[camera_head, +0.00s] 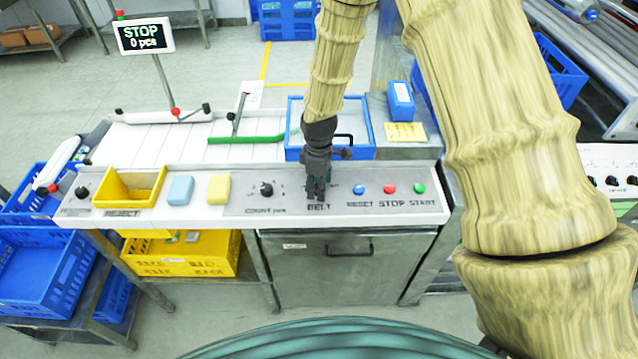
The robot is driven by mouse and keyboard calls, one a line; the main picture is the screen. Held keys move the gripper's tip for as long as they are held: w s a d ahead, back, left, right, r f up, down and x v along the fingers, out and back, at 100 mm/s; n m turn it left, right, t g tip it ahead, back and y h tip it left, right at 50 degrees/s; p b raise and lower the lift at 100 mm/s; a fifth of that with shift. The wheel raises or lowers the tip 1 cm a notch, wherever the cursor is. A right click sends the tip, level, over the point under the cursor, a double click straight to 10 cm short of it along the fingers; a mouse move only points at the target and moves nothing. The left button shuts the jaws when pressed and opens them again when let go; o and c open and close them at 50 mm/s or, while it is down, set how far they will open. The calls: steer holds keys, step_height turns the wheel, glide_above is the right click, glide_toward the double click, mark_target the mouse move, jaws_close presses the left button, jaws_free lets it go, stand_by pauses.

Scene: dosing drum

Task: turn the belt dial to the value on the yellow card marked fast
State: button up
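My gripper (316,192) points down at the panel (340,203), just above the BELT label. It covers the spot where the belt dial would show, so the dial and its pointer are hidden. The fingers look close together, but I cannot tell whether they are shut on the dial. A yellow card (405,132) lies on the grey surface behind the panel, right of the blue-rimmed tray; its writing is too small to read.
Right of my gripper are blue RESET (359,189), red STOP (389,188) and green START (419,188) buttons. The count dial (266,189) is to the left, beyond it yellow and blue blocks. The blue-rimmed tray (362,153) stands close behind. A display (144,36) reads STOP, 0 pcs.

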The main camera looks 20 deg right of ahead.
steer(key=c, duration=1)
steer(key=shift+m, duration=0.4)
steer(key=m, duration=0.5)
steer(key=shift+m, duration=0.3)
steer(key=m, duration=0.5)
steer(key=shift+m, duration=0.4)
steer(key=o, duration=1)
steer(key=shift+o, duration=0.2)
